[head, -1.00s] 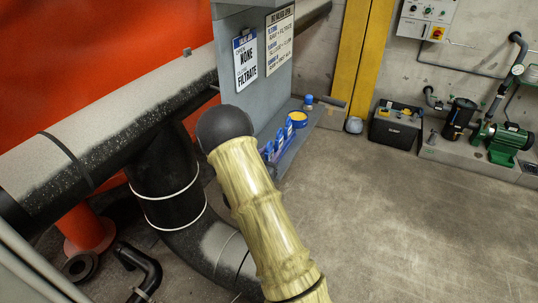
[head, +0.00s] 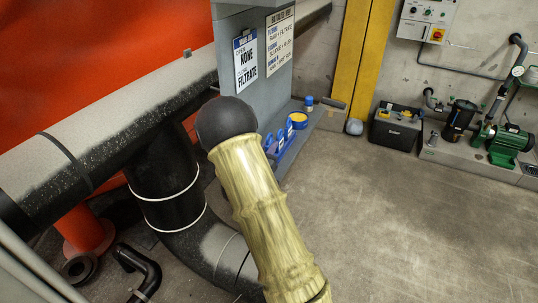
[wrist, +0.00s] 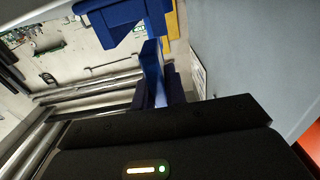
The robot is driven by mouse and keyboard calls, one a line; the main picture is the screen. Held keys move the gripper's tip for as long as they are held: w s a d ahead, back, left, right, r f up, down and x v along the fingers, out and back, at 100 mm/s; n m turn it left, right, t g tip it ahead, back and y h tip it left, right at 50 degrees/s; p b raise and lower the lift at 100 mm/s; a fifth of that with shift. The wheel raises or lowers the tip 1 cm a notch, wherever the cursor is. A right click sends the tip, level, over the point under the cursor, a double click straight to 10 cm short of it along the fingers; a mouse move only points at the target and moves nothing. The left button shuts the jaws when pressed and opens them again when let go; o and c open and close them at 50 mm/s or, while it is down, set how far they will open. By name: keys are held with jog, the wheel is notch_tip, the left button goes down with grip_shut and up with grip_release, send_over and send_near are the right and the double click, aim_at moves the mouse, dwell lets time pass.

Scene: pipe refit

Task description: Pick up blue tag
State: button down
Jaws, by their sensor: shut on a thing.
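In the wrist view my gripper (wrist: 152,40) shows its black body at the bottom, with blue parts reaching up from it. It is shut on a blue tag (wrist: 153,72), seen as a thin, brighter blue strip among darker blue pieces. The tag's outline and the fingertips are hard to separate. The gripper itself is hidden behind my arm there.
A grey panel with signs (head: 246,60) rises behind the ledge. A yellow-topped blue tub (head: 299,120) and a small blue bottle (head: 309,103) stand on it. A large pipe (head: 105,125) fills the left. Open concrete floor lies right; a green pump (head: 508,140) stands far right.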

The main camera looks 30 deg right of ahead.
notch_tip(320, 180, up, 7)
jog(key=shift+f+b, duration=0.15)
jog(key=shift+b, duration=0.25)
dwell(1.6)
